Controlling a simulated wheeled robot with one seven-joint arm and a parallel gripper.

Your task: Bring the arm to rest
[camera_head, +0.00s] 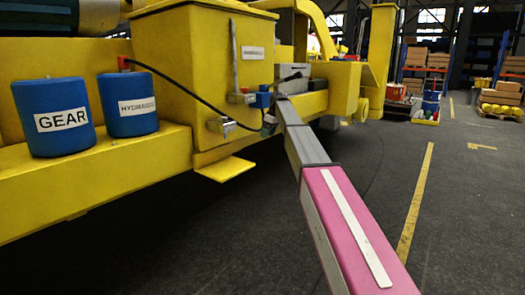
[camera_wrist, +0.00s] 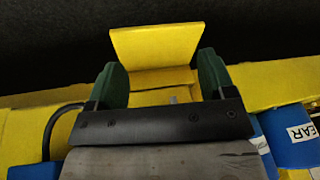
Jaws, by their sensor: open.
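My gripper (camera_wrist: 163,76) shows in the wrist view with its two green fingers spread wide apart. Nothing is held between them. Beyond the fingers are yellow surfaces of the machine, with a flat yellow plate (camera_wrist: 155,45) between and past the tips. In the head view my arm (camera_head: 345,225) reaches from the bottom right, pink then grey, toward the yellow machine (camera_head: 190,70).
Blue containers labelled GEAR (camera_head: 53,118) and HYDR... (camera_head: 128,104) stand on the yellow ledge. A black cable (camera_head: 185,88) runs across the yellow box toward the far end of my arm. A yellow step plate (camera_head: 225,169) juts out below.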

